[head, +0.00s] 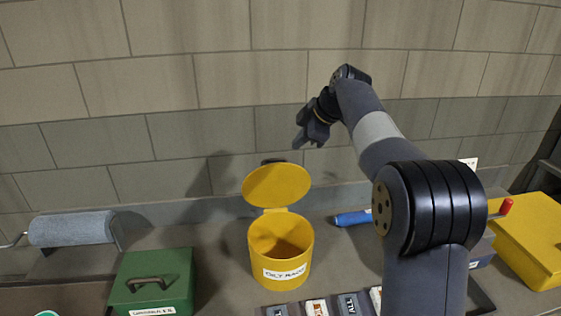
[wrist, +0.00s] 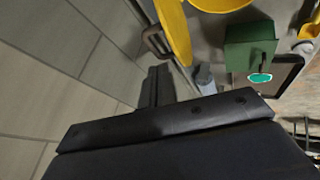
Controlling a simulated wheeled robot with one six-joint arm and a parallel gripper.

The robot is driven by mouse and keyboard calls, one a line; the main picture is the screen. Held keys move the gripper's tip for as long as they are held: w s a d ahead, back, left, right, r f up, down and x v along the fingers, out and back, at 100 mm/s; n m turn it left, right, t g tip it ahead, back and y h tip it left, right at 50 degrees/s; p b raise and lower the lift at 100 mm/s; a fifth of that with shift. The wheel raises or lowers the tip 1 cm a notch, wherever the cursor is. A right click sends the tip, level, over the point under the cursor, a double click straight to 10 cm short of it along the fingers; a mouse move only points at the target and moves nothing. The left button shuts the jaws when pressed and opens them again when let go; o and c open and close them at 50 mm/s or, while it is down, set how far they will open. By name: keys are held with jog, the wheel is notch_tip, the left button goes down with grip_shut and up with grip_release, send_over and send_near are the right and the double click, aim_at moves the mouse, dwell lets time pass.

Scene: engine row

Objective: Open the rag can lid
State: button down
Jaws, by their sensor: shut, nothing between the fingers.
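The yellow rag can (head: 280,265) stands on the bench in the head view, with a white label on its front. Its round yellow lid (head: 277,186) is raised and leans back from the rear hinge, and the inside of the can shows. A dark handle sits at the lid's far edge. My gripper (head: 303,142) is shut and empty, above and to the right of the lid, apart from it. In the wrist view, the lid (wrist: 175,30) and its dark handle (wrist: 155,42) show at the top, beyond my gripper's fingers (wrist: 158,92).
A green box (head: 152,281) stands left of the can, with a grey roll (head: 72,229) behind it. A blue cylinder (head: 354,217) lies to the right. A yellow box (head: 532,240) is at the far right. A block wall (head: 220,90) rises close behind the bench.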

aim_at(273, 161)
jog(key=p+x, duration=0.1)
jog(key=x, duration=0.4)
jog(key=p+x, duration=0.1)
jog(key=x, duration=0.3)
jog(key=shift+a+f, duration=0.1)
jog(key=shift+a, duration=0.45)
jog(key=shift+w, duration=0.1)
jog(key=shift+w+p, duration=0.3)
jog(key=shift+p, duration=0.2)
jog(key=shift+w+a+p, duration=0.2)
jog(key=shift+w+p, duration=0.5)
jog(key=shift+w, duration=0.2)
jog(key=shift+w+a+p, duration=0.2)
jog(key=shift+w+p, duration=0.5)
jog(key=shift+w, duration=0.2)
jog(key=shift+w+a+p, duration=0.2)
jog(key=shift+w+p, duration=0.5)
jog(key=shift+w, duration=0.2)
